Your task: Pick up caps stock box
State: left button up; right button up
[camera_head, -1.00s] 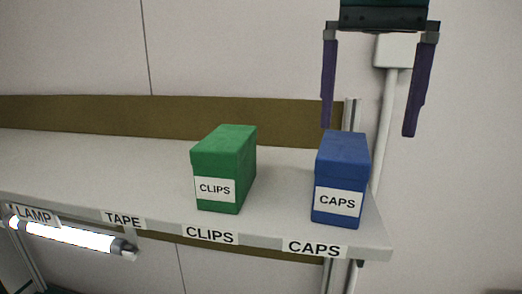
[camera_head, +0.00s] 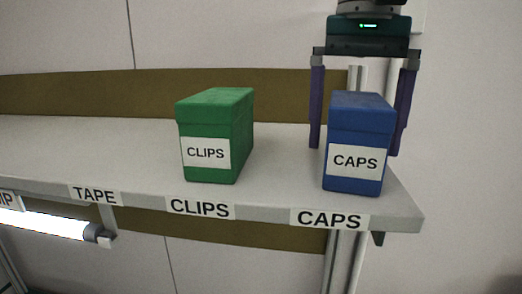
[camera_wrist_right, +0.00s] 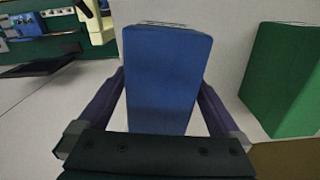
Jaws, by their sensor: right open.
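The caps stock box (camera_head: 358,122) is a blue box with a white CAPS label on its front. It stands upright on the right end of the shelf, above the CAPS edge label. My right gripper (camera_head: 358,148) is open, with one purple finger on each side of the box and its body behind and above it. In the right wrist view the blue box (camera_wrist_right: 165,75) lies between the two fingers (camera_wrist_right: 163,100); small gaps seem to show beside it. The far finger parts are partly hidden by the box in the head view. My left gripper is not in view.
A green CLIPS box (camera_head: 215,115) stands left of the blue box, with a gap between; it also shows in the right wrist view (camera_wrist_right: 285,80). The shelf (camera_head: 80,150) is clear further left and ends just right of the blue box. A lit lamp tube (camera_head: 45,224) hangs below.

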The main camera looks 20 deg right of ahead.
jog(key=shift+f, duration=0.5)
jog(key=shift+r, duration=0.1)
grip_shut()
dwell(0.3)
